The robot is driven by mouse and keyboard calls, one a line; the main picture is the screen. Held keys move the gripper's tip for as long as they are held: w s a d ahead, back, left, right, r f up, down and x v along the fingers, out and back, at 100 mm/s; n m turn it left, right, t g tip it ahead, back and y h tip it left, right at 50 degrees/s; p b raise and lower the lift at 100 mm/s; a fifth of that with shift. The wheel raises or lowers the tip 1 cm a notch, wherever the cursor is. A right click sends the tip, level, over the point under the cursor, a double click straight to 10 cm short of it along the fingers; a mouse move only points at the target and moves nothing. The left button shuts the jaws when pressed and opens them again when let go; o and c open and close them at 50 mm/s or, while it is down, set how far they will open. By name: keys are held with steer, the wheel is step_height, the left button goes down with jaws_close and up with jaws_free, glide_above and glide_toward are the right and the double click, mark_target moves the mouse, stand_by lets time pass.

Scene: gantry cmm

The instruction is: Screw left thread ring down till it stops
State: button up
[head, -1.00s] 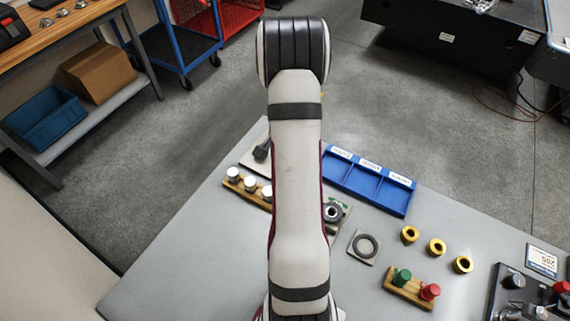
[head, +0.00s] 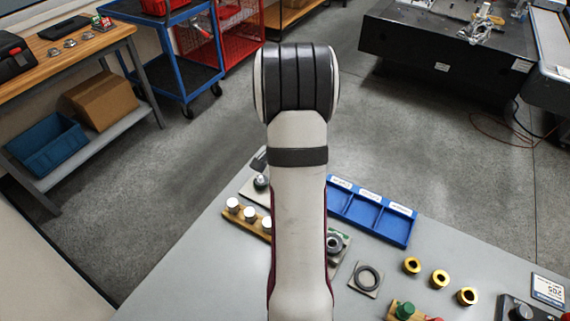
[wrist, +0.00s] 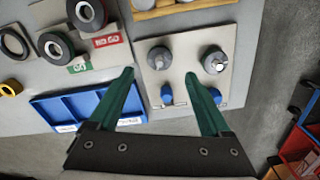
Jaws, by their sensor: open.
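In the wrist view a pale plate (wrist: 187,78) carries two round grey pieces, a left one (wrist: 159,57) and a right one (wrist: 214,60). I cannot tell surely whether these are the thread rings. Two small blue pieces lie nearer my gripper, a left one (wrist: 166,96) and a right one (wrist: 215,96). In the head view part of the plate (head: 250,189) shows; my arm hides the gripper.
Two dark rings, one near (wrist: 55,47) and one far (wrist: 88,13), lie by green and red labels. A blue three-part tray (head: 372,219) stands right of my arm. White-topped pegs stand in a wooden block (head: 266,232). Several brass rings (head: 439,278) lie farther right.

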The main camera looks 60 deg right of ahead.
step_height(320, 180, up, 10)
steer(key=shift+f, duration=0.15)
step_height(320, 180, down, 16)
steer(key=n, duration=1.8)
steer(key=shift+f, duration=0.15)
jaws_close()
